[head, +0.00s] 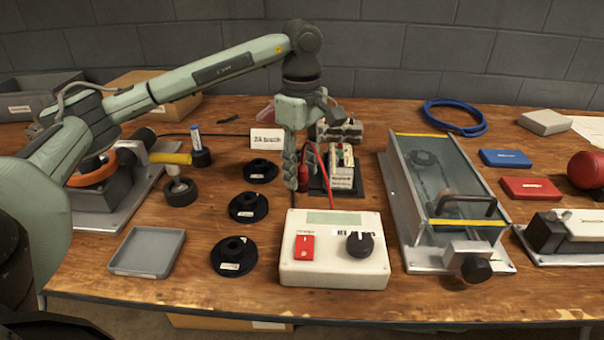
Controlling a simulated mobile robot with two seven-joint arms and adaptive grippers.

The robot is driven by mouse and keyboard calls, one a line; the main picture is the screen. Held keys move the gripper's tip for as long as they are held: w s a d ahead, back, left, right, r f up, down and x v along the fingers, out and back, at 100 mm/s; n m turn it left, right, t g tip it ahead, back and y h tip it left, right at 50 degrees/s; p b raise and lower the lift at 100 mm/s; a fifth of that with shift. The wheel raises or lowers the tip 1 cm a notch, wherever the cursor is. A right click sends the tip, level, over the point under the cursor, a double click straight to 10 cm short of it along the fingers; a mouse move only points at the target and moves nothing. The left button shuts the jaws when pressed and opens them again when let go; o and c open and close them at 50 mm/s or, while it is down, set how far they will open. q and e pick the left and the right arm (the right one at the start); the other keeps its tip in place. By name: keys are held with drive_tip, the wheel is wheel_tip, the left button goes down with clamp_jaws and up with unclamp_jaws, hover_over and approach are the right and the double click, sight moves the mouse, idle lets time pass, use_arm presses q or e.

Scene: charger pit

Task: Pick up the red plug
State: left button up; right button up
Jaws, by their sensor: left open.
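My left gripper (296,178) hangs down from the arm that comes in from the left, with its fingers pointing at the table. It is open; its fingers are seen nearly edge-on. A small red piece (304,177), which looks like the red plug, shows just beside the right side of the fingertips, partly hidden by them. I cannot tell whether they touch. A red cable (321,160) loops near it. A pale socket block (342,168) stands on a black mat right of the gripper. My right gripper is not in view.
A white control box (334,270) with a red switch and black knob stands in front. Black round pieces (248,207) lie to the left, near a grey tray (148,252). A glass-lidded metal case (455,190) stands right. A blue cable coil (455,118) lies at the back.

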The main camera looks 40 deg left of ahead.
use_arm(q)
drive_tip(key=shift+c, duration=1.2)
clamp_jaws()
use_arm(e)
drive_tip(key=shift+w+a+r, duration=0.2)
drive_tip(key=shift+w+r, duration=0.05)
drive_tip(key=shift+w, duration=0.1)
use_arm(q)
drive_tip(key=shift+r, duration=0.15)
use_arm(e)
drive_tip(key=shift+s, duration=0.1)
